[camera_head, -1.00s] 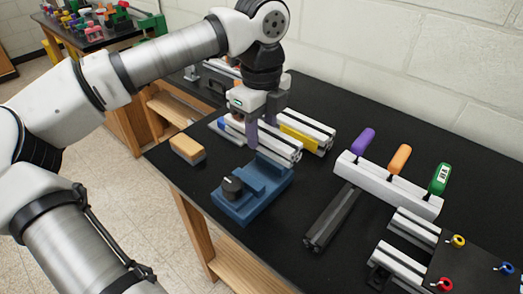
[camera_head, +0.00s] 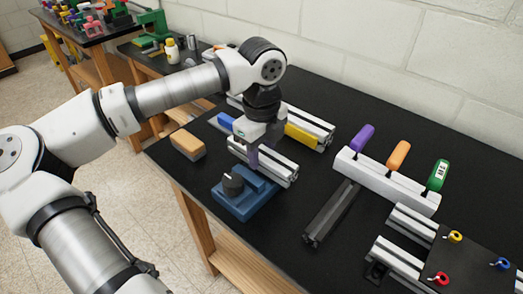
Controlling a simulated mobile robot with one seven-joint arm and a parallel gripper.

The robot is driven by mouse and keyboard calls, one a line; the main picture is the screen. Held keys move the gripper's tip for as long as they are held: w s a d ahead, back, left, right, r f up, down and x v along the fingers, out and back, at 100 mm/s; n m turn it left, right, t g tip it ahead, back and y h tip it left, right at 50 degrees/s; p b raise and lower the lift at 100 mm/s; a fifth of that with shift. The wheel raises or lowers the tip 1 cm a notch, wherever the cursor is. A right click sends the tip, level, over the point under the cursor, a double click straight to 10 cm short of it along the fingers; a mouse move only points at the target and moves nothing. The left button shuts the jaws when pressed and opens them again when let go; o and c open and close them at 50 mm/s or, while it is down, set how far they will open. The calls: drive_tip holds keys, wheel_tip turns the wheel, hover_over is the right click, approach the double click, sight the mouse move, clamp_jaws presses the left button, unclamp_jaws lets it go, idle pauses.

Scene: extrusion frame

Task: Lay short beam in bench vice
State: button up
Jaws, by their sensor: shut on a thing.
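The short beam (camera_head: 277,166) is a silver slotted extrusion. My gripper (camera_head: 252,161) is shut on it near its left-middle part, with the fingers pointing down. The blue bench vice (camera_head: 240,204) sits near the table's front edge, with a dark round knob (camera_head: 233,184) on its near left side. The beam lies across the far part of the vice in the picture and hides the far jaw. I cannot tell whether the beam touches the vice or hangs just above it.
A longer beam with a yellow label (camera_head: 303,136) lies behind. An orange-topped block (camera_head: 188,146) is left of the vice. A dark bar (camera_head: 331,213) and a white rack (camera_head: 385,182) with purple, orange and green handles stand right. A framed plate (camera_head: 470,262) is at front right.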

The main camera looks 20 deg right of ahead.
sight(261, 152)
drive_tip(key=shift+f+b, duration=0.45)
drive_tip(key=shift+b, duration=0.1)
drive_tip(key=o, duration=1.1)
drive_tip(key=shift+o, duration=0.2)
drive_tip(key=shift+r+p, duration=0.45)
drive_tip(key=shift+p, duration=0.25)
wheel_tip(261, 152, up, 12)
drive_tip(key=b, duration=0.2)
drive_tip(key=shift+r, duration=0.2)
